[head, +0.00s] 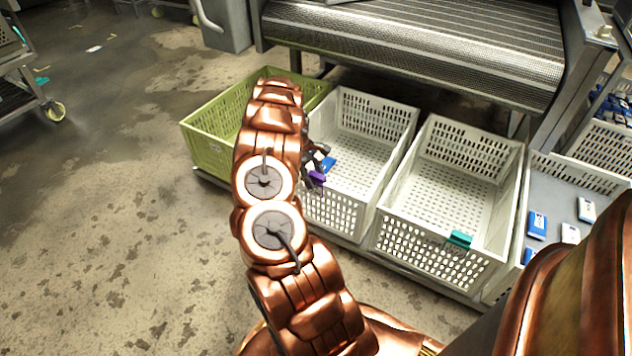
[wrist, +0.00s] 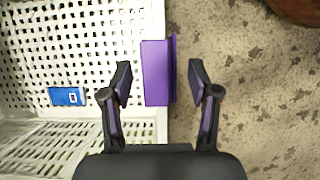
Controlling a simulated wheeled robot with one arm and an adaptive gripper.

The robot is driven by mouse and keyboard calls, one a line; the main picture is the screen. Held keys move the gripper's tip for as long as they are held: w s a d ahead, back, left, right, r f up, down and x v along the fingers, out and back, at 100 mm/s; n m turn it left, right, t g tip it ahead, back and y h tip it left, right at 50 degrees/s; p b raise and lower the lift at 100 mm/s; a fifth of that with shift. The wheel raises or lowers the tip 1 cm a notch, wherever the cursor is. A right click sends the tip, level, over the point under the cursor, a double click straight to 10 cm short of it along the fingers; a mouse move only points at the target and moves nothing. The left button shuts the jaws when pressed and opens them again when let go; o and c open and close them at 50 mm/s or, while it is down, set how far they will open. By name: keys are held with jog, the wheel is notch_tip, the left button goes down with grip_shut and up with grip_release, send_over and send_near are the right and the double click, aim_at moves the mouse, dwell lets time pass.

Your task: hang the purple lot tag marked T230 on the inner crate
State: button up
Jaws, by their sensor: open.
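The purple tag (wrist: 156,75) sits at the rim of the left white crate (wrist: 75,20), and its flat part and a narrow upright edge show in the wrist view. It looks hooked over the rim, with floor beyond it. No marking is readable on it. In the head view the purple tag (head: 317,178) shows at that crate's near left corner. My gripper (wrist: 160,78) is open, with one finger on each side of the tag and visible gaps to both. In the head view my gripper (head: 312,160) is partly hidden behind my arm.
A blue packet (wrist: 67,96) lies inside the left white crate. A green crate (head: 210,125) stands to its left. To its right stand another white crate (head: 455,150) with a teal tag (head: 460,239), and a grey tray (head: 565,185) with several blue and white packets. A conveyor (head: 420,50) is behind.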

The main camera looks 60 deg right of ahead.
jog(key=v, duration=0.8)
jog(key=shift+w+r, duration=0.15)
jog(key=shift+r, duration=0.2)
jog(key=shift+w+r, duration=0.15)
jog(key=shift+r, duration=0.25)
